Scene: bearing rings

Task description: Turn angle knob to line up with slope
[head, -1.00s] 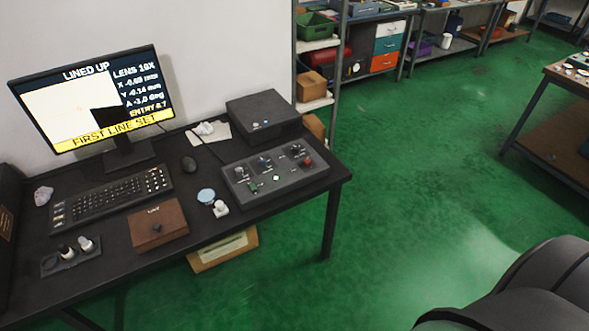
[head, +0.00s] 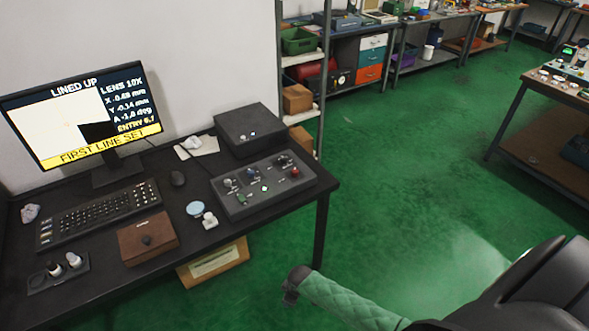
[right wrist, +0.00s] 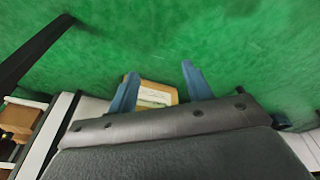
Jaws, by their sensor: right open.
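The control box (head: 264,186) with several small knobs, a red knob (head: 295,171) and a lit green button (head: 264,188) sits at the desk's right end. I cannot tell which knob sets the angle. The monitor (head: 82,112) reads "LINED UP" and "FIRST LINE SET"; a dark shape with a slanted top edge shows on its white field. My right gripper (right wrist: 160,70) is open and empty, with blue fingers apart above the green floor, away from the control box. My left gripper is not in view.

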